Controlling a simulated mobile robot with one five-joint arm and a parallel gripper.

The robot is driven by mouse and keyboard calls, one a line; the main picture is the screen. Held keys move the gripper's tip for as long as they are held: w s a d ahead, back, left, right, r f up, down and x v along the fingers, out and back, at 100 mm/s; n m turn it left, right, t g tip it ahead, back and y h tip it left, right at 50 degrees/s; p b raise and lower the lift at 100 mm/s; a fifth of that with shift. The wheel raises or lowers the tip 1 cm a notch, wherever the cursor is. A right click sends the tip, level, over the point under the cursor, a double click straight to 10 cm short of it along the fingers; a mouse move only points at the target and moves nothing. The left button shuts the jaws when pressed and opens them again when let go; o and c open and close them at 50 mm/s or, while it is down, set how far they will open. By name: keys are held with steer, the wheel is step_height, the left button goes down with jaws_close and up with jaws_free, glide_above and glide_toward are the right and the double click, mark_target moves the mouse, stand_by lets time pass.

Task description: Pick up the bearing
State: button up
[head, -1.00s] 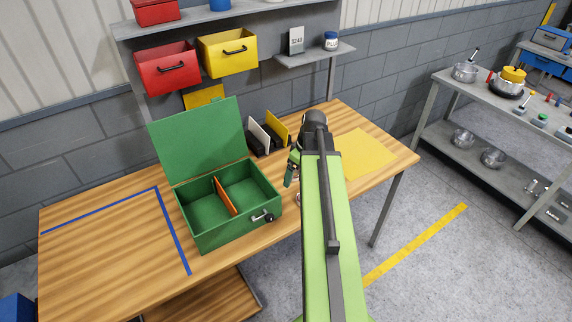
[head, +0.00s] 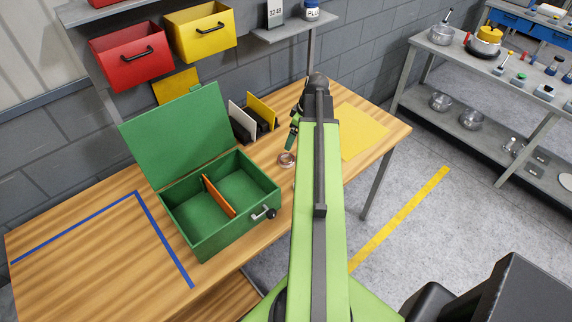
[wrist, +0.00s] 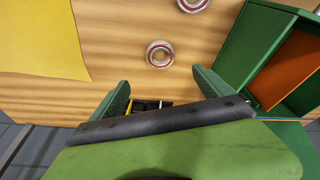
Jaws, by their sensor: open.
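A ring-shaped bearing (wrist: 160,54), silvery with a reddish band, lies flat on the wooden bench between and beyond my fingertips in the wrist view. A second similar bearing (wrist: 193,4) is cut by the top edge of that view. In the head view one bearing (head: 287,159) shows just left of my arm, near the green box; I cannot tell which of the two it is. My gripper (wrist: 160,77) is open and empty, its green fingers spread wide above the bench. In the head view my gripper (head: 292,136) is partly hidden by my arm.
An open green box (head: 222,237) with an orange divider (head: 218,196) stands left of the gripper. A yellow sheet (head: 362,131) lies to the right. Upright dividers (head: 243,122) stand behind. Blue tape (head: 165,238) marks the bench's left part.

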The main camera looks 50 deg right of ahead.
mark_target(285, 161)
steer(key=b+x, duration=0.8)
steer(key=x, duration=0.1)
steer(key=b+x, duration=0.3)
steer(key=x, duration=0.1)
steer(key=shift+s+a+f+b, duration=0.1)
steer(key=shift+s+f+b, duration=0.1)
steer(key=shift+f+b, duration=0.25)
steer(key=shift+r, duration=0.2)
steer(key=c, duration=1.8)
steer(key=shift+r+p, duration=0.15)
steer(key=shift+p, duration=0.2)
